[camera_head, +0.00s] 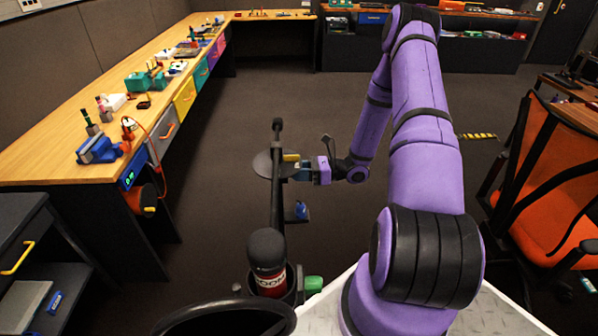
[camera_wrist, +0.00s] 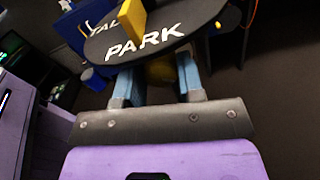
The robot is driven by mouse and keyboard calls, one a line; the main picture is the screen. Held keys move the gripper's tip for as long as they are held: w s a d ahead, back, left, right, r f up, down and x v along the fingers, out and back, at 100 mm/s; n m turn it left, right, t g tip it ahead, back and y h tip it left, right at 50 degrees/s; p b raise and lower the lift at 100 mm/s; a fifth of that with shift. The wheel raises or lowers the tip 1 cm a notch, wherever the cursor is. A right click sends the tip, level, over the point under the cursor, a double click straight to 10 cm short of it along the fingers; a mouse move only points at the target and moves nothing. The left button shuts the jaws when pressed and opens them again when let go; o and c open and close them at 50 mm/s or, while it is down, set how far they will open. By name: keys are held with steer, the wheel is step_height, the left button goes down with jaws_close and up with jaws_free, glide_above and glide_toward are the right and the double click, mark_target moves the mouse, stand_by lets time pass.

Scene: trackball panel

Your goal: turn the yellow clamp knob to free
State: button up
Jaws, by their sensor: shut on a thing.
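The yellow clamp knob (camera_head: 291,158) shows small in the head view, beside a dark round disc (camera_head: 268,163) on an upright black post (camera_head: 277,205). In the wrist view the disc (camera_wrist: 97,47) carries white lettering reading PARK and a partly cut-off second word. A yellow bar (camera_wrist: 132,20) stands up from the disc. A dull yellow part (camera_wrist: 160,71), apparently of the knob, shows below the disc between my fingers. My gripper (camera_wrist: 156,80) is shut on it, with blue fingers on both sides. The fingertips are hidden behind the disc.
A wooden bench (camera_head: 62,130) with tools and coloured drawers runs along the left. An orange chair (camera_head: 545,180) stands at the right. A small blue part (camera_head: 302,211) sits low on the post. The dark floor behind the post is clear.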

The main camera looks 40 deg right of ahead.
steer(key=o, duration=0.9)
steer(key=shift+o, duration=0.2)
steer(key=shift+s+d, duration=0.1)
steer(key=v, duration=1)
steer(key=shift+s+d, duration=0.2)
steer(key=shift+d, duration=0.05)
